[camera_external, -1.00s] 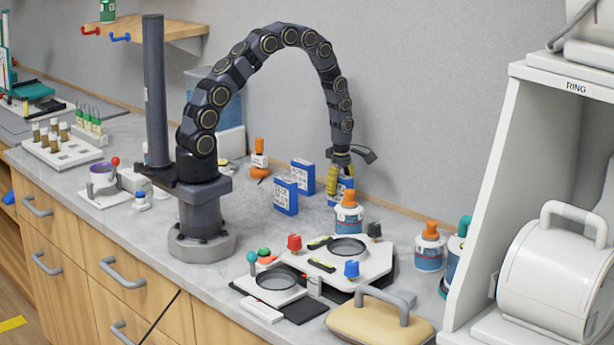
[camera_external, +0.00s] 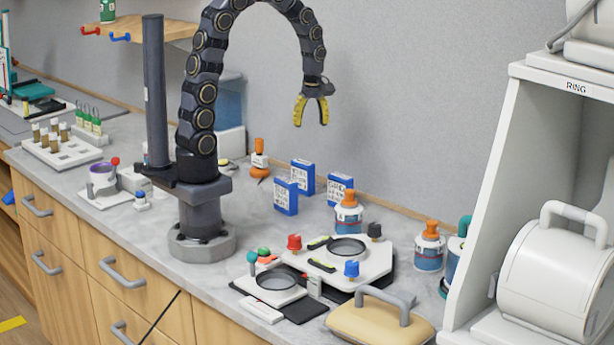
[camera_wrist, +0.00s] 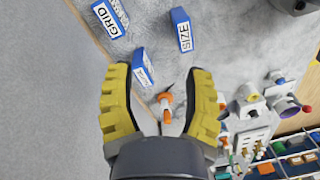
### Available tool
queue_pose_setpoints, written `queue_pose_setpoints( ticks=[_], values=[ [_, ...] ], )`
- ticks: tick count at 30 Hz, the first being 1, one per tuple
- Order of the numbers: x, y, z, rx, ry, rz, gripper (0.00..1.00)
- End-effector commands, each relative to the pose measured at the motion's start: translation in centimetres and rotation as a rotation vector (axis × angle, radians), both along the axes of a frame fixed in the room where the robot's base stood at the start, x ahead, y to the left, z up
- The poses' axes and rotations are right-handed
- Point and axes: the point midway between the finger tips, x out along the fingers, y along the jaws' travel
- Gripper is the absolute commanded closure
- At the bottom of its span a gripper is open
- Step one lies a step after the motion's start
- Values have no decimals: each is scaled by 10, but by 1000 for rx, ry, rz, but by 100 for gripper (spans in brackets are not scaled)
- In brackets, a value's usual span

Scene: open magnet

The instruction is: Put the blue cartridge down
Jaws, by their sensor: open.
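Three blue cartridges with white printed labels stand upright on the grey counter. In the external view one is at the front left (camera_external: 286,196), one behind it (camera_external: 302,178), and one to the right (camera_external: 340,187), partly hidden by an orange-capped bottle. My gripper (camera_external: 311,112) has yellow fingers, spread open and empty, high above the cartridges. In the wrist view my gripper (camera_wrist: 160,78) is open. Beyond it show a cartridge marked GRID (camera_wrist: 110,18), one marked SIZE (camera_wrist: 181,30), and a third (camera_wrist: 143,67) partly seen between the fingers.
Orange-capped bottles (camera_external: 348,216) (camera_external: 429,248) stand nearby. A white plate with a round opening (camera_external: 378,262) and coloured knobs lies in front. A white cabinet marked RING (camera_external: 535,72) rises at right. The wall is close behind the cartridges. An orange item (camera_external: 259,160) stands left of them.

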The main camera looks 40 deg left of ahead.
Motion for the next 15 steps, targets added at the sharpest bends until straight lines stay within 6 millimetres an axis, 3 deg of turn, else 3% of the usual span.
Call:
queue_pose_setpoints(
  ticks=[1,6,10,15],
  values=[
    [-21,6,17,-8,4,-99,48],
    [-94,20,53,-39,41,-466,48],
    [-149,27,67,-71,69,-736,48],
    [-196,28,74,-107,76,-995,48]
  ],
)
